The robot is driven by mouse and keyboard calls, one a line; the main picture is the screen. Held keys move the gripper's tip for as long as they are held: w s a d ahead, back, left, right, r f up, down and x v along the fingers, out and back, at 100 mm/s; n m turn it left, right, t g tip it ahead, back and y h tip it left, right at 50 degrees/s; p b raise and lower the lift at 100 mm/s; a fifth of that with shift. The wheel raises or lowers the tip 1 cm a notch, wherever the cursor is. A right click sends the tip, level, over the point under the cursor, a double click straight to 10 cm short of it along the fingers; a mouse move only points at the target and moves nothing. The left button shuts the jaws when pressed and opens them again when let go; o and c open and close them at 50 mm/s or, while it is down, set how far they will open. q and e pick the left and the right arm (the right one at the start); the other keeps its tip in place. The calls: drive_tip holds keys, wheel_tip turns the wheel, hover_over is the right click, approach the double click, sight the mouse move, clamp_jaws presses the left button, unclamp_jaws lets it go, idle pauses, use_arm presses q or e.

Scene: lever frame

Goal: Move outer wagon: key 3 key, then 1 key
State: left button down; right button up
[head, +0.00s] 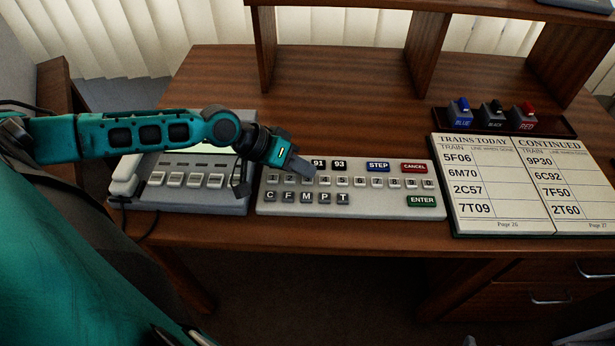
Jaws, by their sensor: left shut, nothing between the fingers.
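A pale keypad panel (370,202) lies on the desk. Its middle row holds small white number keys, with the 1 key (272,178) near the left end. The 3 key (308,181) sits a little to its right, by my left fingertips and partly hidden. My left gripper (303,170) is shut and empty, pointing down and right over the left part of the panel. I cannot tell whether its tips touch a key. My right gripper does not show. No wagon is recognisable.
A grey telephone unit (190,190) stands left of the panel, under my left forearm. An open train list (500,185) lies on the right, with a tray of blue, black and red switches (492,112) behind it. The desk (350,110) behind the panel is clear.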

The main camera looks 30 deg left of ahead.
sight(268, 177)
use_arm(q)
drive_tip(key=shift+f, duration=0.4)
idle(0.3)
drive_tip(key=shift+r+p, duration=0.8)
drive_tip(key=shift+r, duration=0.05)
drive_tip(key=shift+s+a+f, duration=0.15)
drive_tip(key=shift+s+a, duration=0.15)
drive_tip(key=shift+a, duration=0.15)
drive_tip(key=s+a, duration=0.1)
drive_tip(key=a, duration=0.1)
drive_tip(key=s+a, duration=0.1)
drive_tip(key=a, duration=0.1)
drive_tip(key=shift+s+a+b, duration=0.1)
drive_tip(key=shift+s+b, duration=0.25)
drive_tip(key=shift+s+a, duration=0.3)
drive_tip(key=shift+a, duration=0.3)
